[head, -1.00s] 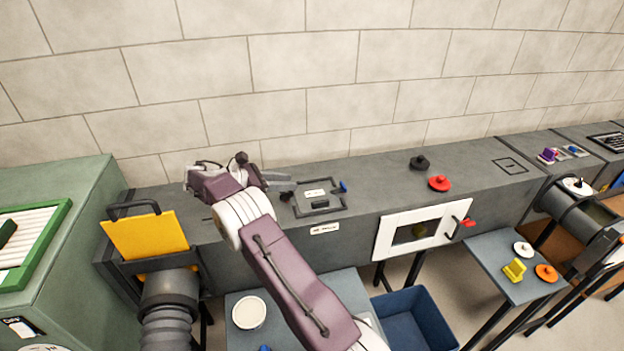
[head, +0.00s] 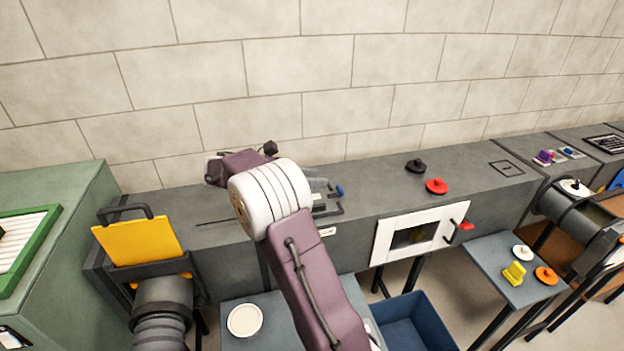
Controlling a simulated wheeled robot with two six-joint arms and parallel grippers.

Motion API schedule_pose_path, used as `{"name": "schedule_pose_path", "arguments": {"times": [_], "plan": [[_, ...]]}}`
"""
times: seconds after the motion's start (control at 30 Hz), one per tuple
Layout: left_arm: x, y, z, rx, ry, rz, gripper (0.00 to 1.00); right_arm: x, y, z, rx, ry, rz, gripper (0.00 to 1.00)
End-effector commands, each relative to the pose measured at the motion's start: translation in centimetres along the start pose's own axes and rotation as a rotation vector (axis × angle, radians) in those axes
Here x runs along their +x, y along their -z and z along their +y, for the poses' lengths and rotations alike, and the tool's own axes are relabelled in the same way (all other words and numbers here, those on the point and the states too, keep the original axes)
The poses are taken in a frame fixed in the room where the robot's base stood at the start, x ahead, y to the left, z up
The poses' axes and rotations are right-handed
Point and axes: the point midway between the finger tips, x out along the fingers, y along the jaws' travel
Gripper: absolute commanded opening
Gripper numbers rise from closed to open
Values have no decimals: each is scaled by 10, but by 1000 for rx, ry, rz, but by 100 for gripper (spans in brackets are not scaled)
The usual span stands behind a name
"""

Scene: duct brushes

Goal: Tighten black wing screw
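A small hatch (head: 333,211) with a dark frame is on top of the grey duct, partly covered by my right arm. A blue wing screw (head: 338,191) stands at its right end. The black wing screw at its left end is hidden behind my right wrist. My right gripper (head: 320,178) reaches over the hatch from the left, its grey fingers pointing right. The large pale wrist joint hides most of it. I cannot tell whether its fingers are open or touch the screw. My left gripper is out of view.
A black knob (head: 415,166) and a red knob (head: 437,186) stand on the duct to the right. A yellow plate (head: 138,242) with a black handle is at the left. A blue bin (head: 414,322) and a white round lid (head: 245,320) are below.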

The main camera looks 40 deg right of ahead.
Motion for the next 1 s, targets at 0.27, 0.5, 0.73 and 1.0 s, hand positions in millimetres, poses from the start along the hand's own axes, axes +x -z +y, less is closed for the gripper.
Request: {"name": "schedule_pose_path", "arguments": {"times": [0.27, 0.5, 0.73, 1.0], "plan": [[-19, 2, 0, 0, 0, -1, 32, -38, 51, 16, -201, 8, 439, 32], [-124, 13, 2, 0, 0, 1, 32, -94, 43, 93, -118, -103, 1079, 32], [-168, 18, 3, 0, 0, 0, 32, -54, 29, 97, -6, -15, 1180, 32], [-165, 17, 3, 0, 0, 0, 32, -44, 36, 95, 3, -2, 1180, 32]]}}
